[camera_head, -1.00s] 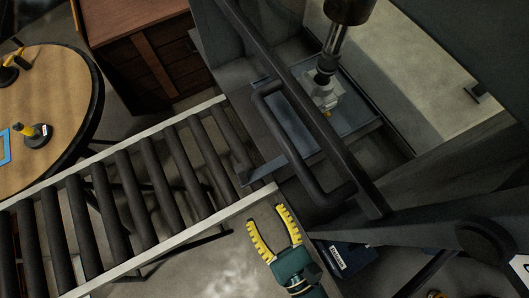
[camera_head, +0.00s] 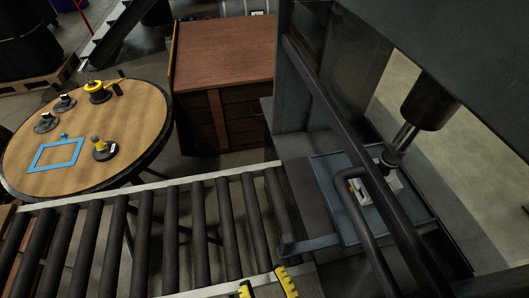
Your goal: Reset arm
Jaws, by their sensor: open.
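My gripper (camera_head: 266,288) shows at the bottom edge of the head view, just right of centre. Only its two yellow finger tips are in the picture, and they stand apart with nothing between them. The rest of the gripper and the arm are cut off below the frame. The tips are at the near rail of the roller conveyor (camera_head: 190,230), close to its right end.
A dark press frame with a handle bar (camera_head: 355,205) and a blue-grey tray (camera_head: 330,185) stands right of the conveyor. A round wooden table (camera_head: 45,125) holds several dark parts and a blue square outline (camera_head: 55,155). A wooden cabinet (camera_head: 225,55) stands behind.

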